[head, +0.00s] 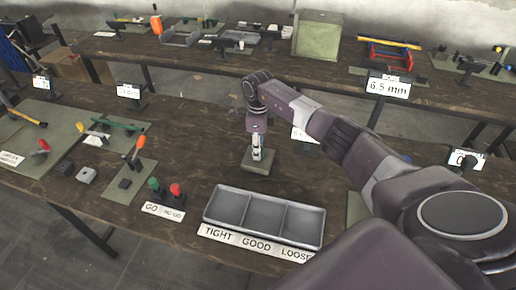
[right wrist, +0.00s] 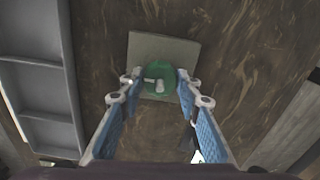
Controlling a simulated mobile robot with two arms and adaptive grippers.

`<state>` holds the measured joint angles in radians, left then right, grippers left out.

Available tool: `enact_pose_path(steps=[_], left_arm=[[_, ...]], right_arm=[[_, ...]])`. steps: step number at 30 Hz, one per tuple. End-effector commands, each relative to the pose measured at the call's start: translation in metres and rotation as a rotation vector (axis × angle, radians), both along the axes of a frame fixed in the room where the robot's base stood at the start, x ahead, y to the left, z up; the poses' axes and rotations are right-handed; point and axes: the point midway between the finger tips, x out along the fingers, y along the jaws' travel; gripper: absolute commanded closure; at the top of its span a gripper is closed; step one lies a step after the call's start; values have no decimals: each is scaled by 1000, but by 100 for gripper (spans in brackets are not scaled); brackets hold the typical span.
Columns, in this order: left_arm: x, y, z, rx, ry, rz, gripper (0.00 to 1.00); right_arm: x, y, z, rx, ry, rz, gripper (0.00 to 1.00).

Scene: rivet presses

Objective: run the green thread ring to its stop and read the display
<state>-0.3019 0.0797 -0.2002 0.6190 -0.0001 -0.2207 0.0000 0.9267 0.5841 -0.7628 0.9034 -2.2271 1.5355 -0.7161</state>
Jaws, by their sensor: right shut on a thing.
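The green thread ring (right wrist: 159,80) shows in the right wrist view as a round green piece with a pale metal part across its middle. It sits over a square grey-green base plate (right wrist: 165,46). My right gripper (right wrist: 160,84) points down with its two blue-padded fingers shut on the ring's sides. In the head view my right gripper (head: 257,148) stands over the same base plate (head: 260,166) and hides the ring. A white display card (head: 299,134) behind my right arm is mostly covered, so its reading cannot be told. My left gripper is not in view.
A grey three-part tray (head: 265,198), labelled TIGHT, GOOD, LOOSE, stands in front of the plate. Green and red GO/NO-GO plugs (head: 165,187) are left of it. A display (head: 388,87) on the back table reads 6.5 mm. Bare wood lies left of the plate.

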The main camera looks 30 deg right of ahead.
Motion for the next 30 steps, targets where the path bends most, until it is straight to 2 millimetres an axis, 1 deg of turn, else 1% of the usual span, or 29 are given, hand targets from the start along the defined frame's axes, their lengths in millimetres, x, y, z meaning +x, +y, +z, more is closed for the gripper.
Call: enact_pose_path(steps=[8,19,30], left_arm=[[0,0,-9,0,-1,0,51],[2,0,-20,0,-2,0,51],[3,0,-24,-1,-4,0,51]], right_arm=[[1,-1,-1,-1,-1,-164,93],[0,-1,-1,-2,0,-509,93],[0,-1,0,-1,-1,-861,93]])
